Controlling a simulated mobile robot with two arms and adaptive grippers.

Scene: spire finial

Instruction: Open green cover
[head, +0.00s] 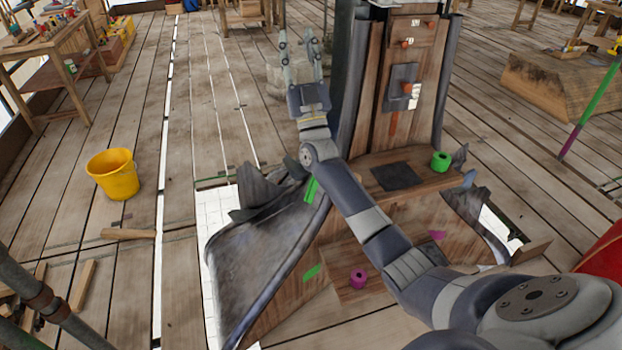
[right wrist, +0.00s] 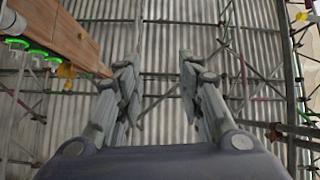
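My right gripper (head: 302,48) is raised beside the left side of the wooden spire piece (head: 385,95), with its fingers pointing up. In the right wrist view its two fingers (right wrist: 160,85) stand wide apart with nothing between them. A green strip (head: 311,190) shows on the spire base, partly behind my right arm. A flat green patch (head: 312,271) is on the lower wooden face, and a green cylinder (head: 440,161) stands on the right ledge. I cannot tell which is the cover. Green rings (right wrist: 38,52) show along a wooden beam in the right wrist view. My left gripper is not in view.
A purple cylinder (head: 358,278) sits on the lower step. A dark square plate (head: 397,176) lies on the ledge. A yellow bucket (head: 113,174) stands on the plank floor at left. Workbenches are farther back. Corrugated wall and scaffolding (right wrist: 240,70) lie beyond the right gripper.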

